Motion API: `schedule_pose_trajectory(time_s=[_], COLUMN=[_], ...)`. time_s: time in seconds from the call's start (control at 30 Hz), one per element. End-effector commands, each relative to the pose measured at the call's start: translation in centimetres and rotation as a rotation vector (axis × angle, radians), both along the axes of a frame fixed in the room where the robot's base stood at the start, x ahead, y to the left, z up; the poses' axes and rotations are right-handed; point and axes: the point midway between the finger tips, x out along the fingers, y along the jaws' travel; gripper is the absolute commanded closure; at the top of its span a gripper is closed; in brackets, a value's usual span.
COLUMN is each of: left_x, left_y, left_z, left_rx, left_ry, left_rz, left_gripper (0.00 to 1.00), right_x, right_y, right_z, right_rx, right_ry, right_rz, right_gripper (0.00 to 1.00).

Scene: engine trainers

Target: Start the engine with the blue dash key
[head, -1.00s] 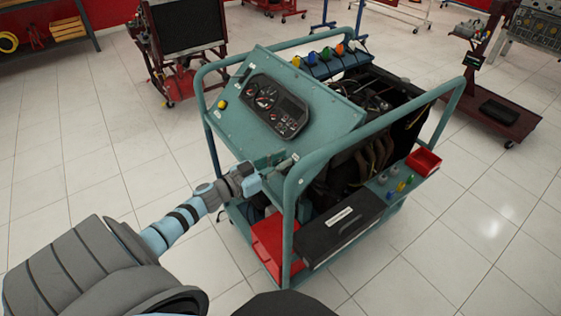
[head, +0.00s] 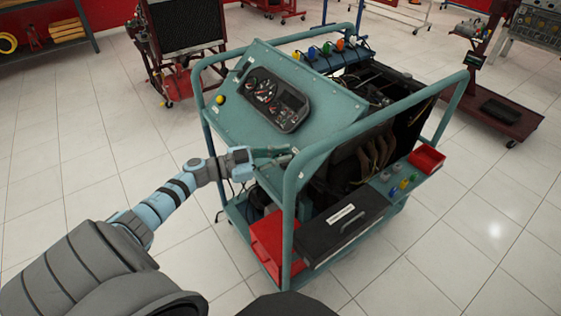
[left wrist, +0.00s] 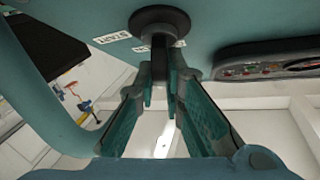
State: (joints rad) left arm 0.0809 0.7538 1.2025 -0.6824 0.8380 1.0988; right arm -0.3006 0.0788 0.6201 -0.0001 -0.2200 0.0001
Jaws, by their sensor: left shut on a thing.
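A round black switch (left wrist: 160,20) sits on the underside of the teal panel in the left wrist view, beside an upside-down START label (left wrist: 112,37). A dark key or stem (left wrist: 159,55) hangs from it; I cannot make out any blue on it. My left gripper (left wrist: 161,88) is shut on this stem, with a teal finger on either side. In the head view my left gripper (head: 280,154) is at the lower front edge of the teal dash panel (head: 240,100); the key is hidden there. My right gripper is not in view.
The gauge cluster (head: 275,103) is on the sloped panel. The teal tube frame (head: 289,210) stands close to the right of my gripper. A red bin (head: 268,246) and a black drawer box (head: 345,225) are below.

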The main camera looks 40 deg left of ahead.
Motion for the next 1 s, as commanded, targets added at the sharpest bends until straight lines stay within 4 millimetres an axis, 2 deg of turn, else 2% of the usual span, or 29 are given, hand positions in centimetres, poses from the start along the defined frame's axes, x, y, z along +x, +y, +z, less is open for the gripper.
schedule_pose_trajectory(time_s=[0.03,0.6,0.8,1.0], left_x=[0.0,-0.2,-0.3,-0.5], left_y=[0.1,-0.2,-0.3,-0.4], left_z=[-0.7,-0.9,-0.8,-0.7], left_rx=[0.028,0.370,0.479,0.563], left_ry=[-0.008,-0.113,-0.145,-0.170], left_rz=[-0.030,-0.432,-0.562,-0.664], left_gripper=[1.00,1.00,1.00,1.00], right_x=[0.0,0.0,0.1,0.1], right_y=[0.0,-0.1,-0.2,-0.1], right_z=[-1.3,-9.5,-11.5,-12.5], right_rx=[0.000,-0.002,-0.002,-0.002], right_ry=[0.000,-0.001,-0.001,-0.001], right_rz=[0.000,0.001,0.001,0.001], right_gripper=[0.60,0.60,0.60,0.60])
